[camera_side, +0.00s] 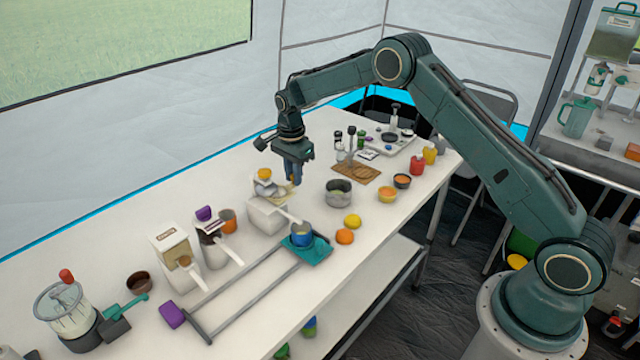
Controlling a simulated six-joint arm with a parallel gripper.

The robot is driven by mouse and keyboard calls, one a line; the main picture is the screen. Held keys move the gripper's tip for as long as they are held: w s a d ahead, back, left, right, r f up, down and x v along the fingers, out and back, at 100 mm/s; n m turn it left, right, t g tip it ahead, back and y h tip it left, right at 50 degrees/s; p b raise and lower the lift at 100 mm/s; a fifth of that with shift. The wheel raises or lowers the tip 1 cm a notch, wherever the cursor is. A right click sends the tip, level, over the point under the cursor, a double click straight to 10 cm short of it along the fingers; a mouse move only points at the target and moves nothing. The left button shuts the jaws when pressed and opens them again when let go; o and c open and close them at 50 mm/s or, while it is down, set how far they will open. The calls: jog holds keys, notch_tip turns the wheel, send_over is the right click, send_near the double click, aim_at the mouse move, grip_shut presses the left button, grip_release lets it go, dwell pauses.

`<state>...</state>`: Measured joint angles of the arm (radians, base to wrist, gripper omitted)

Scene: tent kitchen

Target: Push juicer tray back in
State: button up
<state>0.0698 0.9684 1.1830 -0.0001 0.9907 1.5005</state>
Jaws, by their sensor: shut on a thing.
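The juicer (262,188) is a small white machine with an orange (264,174) on top, toward the back of the table. A pale yellowish tray (284,189) sticks out on its right side. My gripper (294,181) points straight down at this tray, with its fingers shut on it at the tray's outer part. The fingers hide part of the tray, and the exact contact is too small to see clearly.
A white machine with a chute (266,215) stands just in front. A metal pot (338,192) and a wooden board (357,172) stand to the right. A blue container (302,234) sits on a teal slide (308,251) on grey rails. Bare table lies at the back left.

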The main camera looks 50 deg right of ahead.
aim_at(284, 190)
jog(key=shift+a, duration=1.8)
jog(key=o, duration=0.8)
notch_tip(284, 190, up, 7)
jog(key=shift+r, duration=0.1)
